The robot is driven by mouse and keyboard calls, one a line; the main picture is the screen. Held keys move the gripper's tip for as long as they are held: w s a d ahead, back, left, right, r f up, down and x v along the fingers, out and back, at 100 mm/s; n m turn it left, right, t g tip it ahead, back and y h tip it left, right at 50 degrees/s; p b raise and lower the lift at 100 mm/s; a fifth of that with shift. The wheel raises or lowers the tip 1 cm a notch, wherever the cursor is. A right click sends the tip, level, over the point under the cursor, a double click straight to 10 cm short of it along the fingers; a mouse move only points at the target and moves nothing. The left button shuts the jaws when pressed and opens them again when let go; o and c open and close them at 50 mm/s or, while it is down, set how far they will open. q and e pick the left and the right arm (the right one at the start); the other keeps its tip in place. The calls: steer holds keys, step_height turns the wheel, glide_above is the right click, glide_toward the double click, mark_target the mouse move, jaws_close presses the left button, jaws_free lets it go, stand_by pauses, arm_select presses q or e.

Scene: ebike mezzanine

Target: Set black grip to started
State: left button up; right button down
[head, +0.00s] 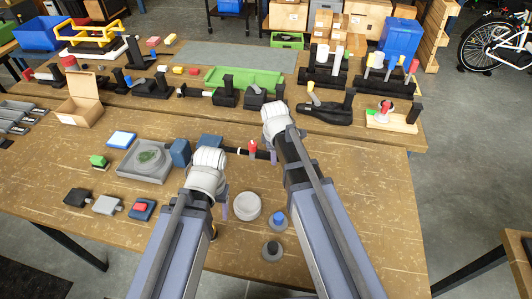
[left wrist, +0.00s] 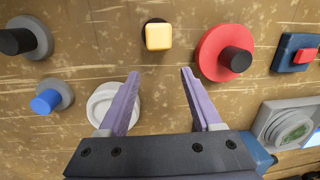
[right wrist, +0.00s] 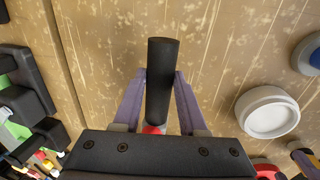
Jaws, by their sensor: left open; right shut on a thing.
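The black grip (right wrist: 162,75) is a dark cylinder. In the right wrist view it stands lengthwise between the fingers of my right gripper (right wrist: 162,88), which is shut on it. A red piece (right wrist: 152,130) shows at its near end. In the head view the grip (head: 263,154) is a dark bar beside a red piece (head: 253,147), partly hidden by my right arm; what it joins at its left end is unclear. My left gripper (left wrist: 158,72) is open and empty above the table, apart from the grip; it also shows in the head view (head: 224,207).
Near my left gripper are a white disc (left wrist: 105,103), a yellow block (left wrist: 158,36), a red disc with a black knob (left wrist: 215,45) and a disc with a blue knob (left wrist: 47,101). A grey unit with a green dial (head: 148,157) is left. The table's right front is clear.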

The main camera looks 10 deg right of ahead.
steer(key=shift+s+d, duration=0.35)
steer(key=shift+d, duration=0.3)
steer(key=shift+c, duration=2.2)
jaws_free()
arm_select(q)
steer(key=shift+d, duration=0.1)
step_height(320, 180, up, 8)
steer(key=p, duration=0.7)
steer(key=shift+f+p, duration=0.15)
steer(key=shift+p, duration=0.15)
arm_select(e)
step_height(320, 180, up, 8)
steer(key=s, duration=0.1)
steer(key=shift+s+a+f, duration=0.15)
steer(key=shift+a+f, duration=0.05)
steer(key=shift+a, duration=0.1)
